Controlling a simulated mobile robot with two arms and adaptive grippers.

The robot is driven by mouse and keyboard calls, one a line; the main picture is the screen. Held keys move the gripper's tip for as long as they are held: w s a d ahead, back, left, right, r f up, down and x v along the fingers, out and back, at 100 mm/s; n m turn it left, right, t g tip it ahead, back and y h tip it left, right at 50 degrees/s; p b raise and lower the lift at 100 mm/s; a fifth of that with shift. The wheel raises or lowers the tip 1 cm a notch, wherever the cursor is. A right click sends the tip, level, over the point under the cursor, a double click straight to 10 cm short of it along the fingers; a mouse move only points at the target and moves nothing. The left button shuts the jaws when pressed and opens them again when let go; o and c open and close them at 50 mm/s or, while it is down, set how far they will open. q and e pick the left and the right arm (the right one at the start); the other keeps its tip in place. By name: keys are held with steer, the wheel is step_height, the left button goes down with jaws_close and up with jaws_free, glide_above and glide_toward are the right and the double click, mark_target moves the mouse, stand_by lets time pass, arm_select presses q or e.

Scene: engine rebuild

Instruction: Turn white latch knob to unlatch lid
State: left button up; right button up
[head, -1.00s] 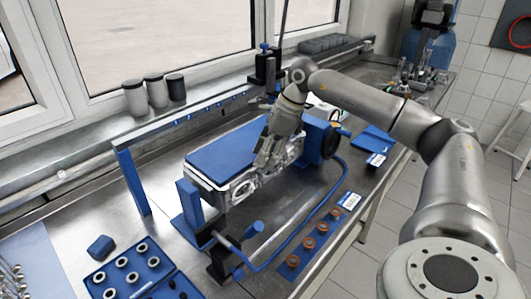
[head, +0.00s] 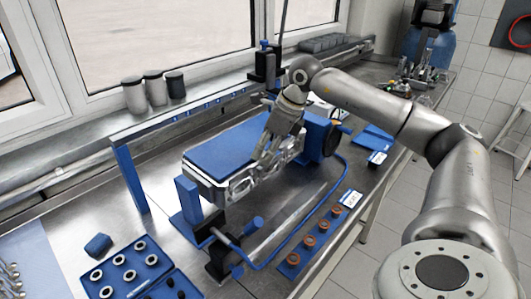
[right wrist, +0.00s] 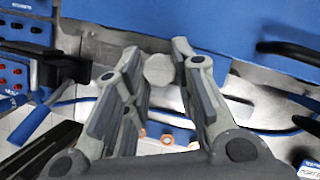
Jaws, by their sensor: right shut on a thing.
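A silver engine block with a flat blue lid (head: 235,145) is held on a stand in the middle of the bench. My right gripper (head: 266,157) is at the lid's front long edge, pointing down. In the right wrist view, its two grey fingers (right wrist: 157,85) are on either side of a round white knob (right wrist: 159,69) and are shut on it. The knob is hidden behind the fingers in the head view. The lid lies flat on the block. My left gripper is not in view.
A blue post (head: 188,196) and a black clamp (head: 222,258) stand at the block's near end. A blue tray of rings (head: 128,276) is at the front left. A blue strip with several brown pieces (head: 309,241) lies to the right. Jars (head: 155,92) stand on the sill.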

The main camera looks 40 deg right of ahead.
steer(key=m+h+b, duration=0.1)
steer(key=m, duration=0.2)
steer(key=shift+a+m, duration=0.15)
steer(key=shift+m, duration=0.25)
steer(key=m+h, duration=0.1)
steer(key=m, duration=0.1)
steer(key=shift+a+m+t+b, duration=0.1)
steer(key=shift+m+t+b, duration=0.2)
steer(key=shift+m, duration=0.1)
steer(key=m+h, duration=0.1)
steer(key=m, duration=0.2)
steer(key=shift+a+h, duration=0.1)
steer(key=shift+h, duration=0.2)
steer(key=shift+a+m+g+h, duration=0.1)
steer(key=shift+m+g+h, duration=0.45)
steer(key=shift+m, duration=1.65)
steer(key=o, duration=1)
steer(key=shift+r, duration=0.1)
